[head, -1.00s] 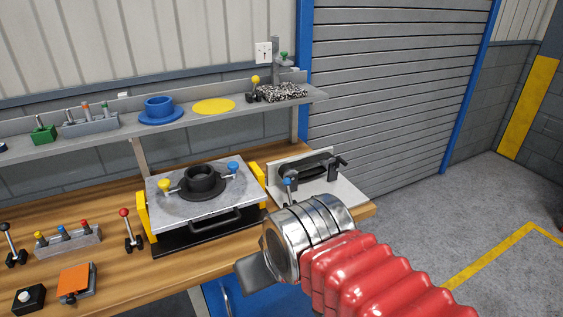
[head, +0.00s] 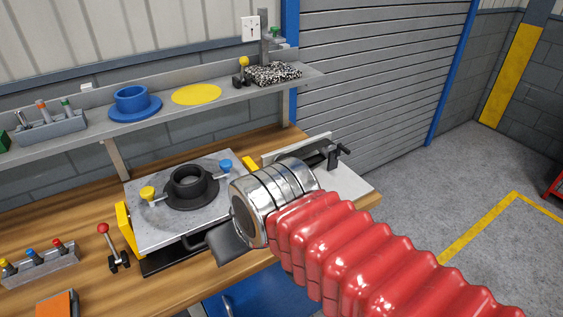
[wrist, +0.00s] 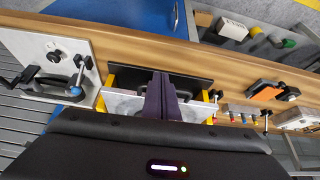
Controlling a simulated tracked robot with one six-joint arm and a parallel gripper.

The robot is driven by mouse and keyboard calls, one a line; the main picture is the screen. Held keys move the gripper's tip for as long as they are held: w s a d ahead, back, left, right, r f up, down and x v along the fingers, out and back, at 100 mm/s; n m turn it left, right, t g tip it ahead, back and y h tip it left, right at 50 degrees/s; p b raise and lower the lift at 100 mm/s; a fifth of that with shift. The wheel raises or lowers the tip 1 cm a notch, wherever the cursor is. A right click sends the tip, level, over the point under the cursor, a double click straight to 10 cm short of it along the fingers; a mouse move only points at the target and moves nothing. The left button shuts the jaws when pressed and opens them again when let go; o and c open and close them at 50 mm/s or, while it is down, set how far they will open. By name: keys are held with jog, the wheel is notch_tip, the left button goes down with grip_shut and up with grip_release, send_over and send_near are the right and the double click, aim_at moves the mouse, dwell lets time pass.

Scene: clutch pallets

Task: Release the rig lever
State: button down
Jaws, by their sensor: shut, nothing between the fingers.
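I cannot tell for certain which lever the task means. A light panel (head: 352,184) with a black handle stands at the bench's right end, partly hidden by my wrist. In the wrist view it is at the left, with a blue-knobbed lever (wrist: 77,75) standing on it. A grey pallet fixture (head: 143,232) carries a black hub (head: 190,184) between yellow (head: 147,193) and blue (head: 226,165) knobs. A red-knobbed lever (head: 110,245) stands left of it. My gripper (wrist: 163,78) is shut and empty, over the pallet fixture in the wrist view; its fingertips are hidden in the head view.
A shelf (head: 222,97) behind the bench holds a blue flanged part (head: 134,103), a yellow disc (head: 196,95) and a yellow-knobbed lever (head: 243,70). A block with coloured pegs (head: 40,264) lies at the left.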

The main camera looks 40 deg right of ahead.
jog(key=w+d+r+m+g, duration=0.1)
jog(key=w+d+r, duration=0.2)
jog(key=w+d, duration=0.15)
jog(key=w+d+r+g, duration=0.1)
jog(key=w+d+r, duration=0.1)
jog(key=w+d, duration=0.3)
jog(key=w+d+m+g, duration=0.1)
jog(key=w+d+g, duration=0.1)
jog(key=w+d, duration=0.7)
jog(key=d, duration=0.4)
jog(key=shift+w+f+m+h, duration=0.2)
jog(key=shift+f+m+h, duration=0.05)
jog(key=shift+m+h, duration=0.15)
jog(key=shift+d+f, duration=0.1)
notch_tip(320, 180, down, 10)
jog(key=w, duration=0.1)
jog(key=shift+w+d, duration=0.15)
jog(key=shift+d, duration=0.2)
jog(key=shift+s+d+r, duration=0.15)
jog(key=shift+s+r, duration=0.05)
